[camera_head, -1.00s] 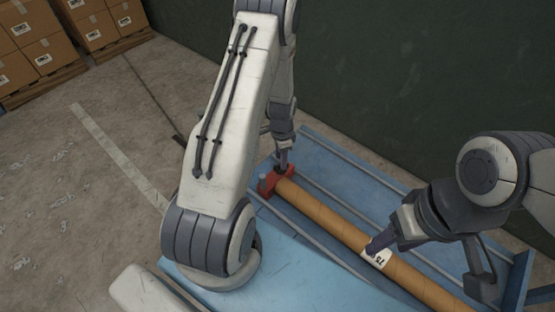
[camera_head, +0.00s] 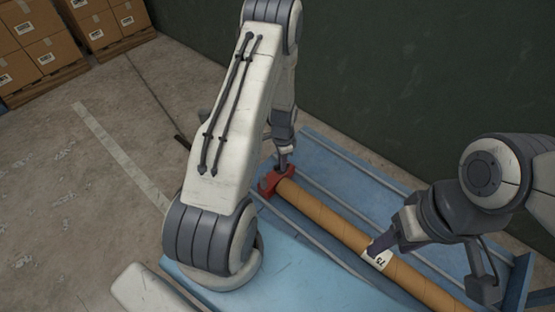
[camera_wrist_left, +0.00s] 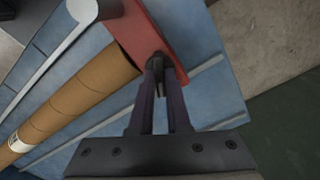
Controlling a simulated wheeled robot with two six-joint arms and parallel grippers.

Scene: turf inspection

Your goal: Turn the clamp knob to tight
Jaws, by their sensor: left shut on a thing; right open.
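A red clamp (camera_head: 270,184) sits at the far end of a long brown cardboard tube (camera_head: 330,223). In the left wrist view the red clamp (camera_wrist_left: 150,35) lies just beyond my fingertips. My left gripper (camera_head: 282,167) points down at the clamp; in the wrist view (camera_wrist_left: 158,75) its fingers are closed together on a small dark part at the clamp, seemingly the knob. That part is mostly hidden between the fingers, and its turn setting cannot be read. My right gripper (camera_head: 375,248) is over the tube, beside a white label marked 75 (camera_head: 378,260); its fingertips are partly hidden.
The tube lies on a blue rack (camera_head: 320,150) with grey rails. A dark green wall (camera_head: 430,80) stands close behind it. Stacked cardboard boxes (camera_head: 40,50) are at the far left, with open concrete floor (camera_head: 60,190) before them.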

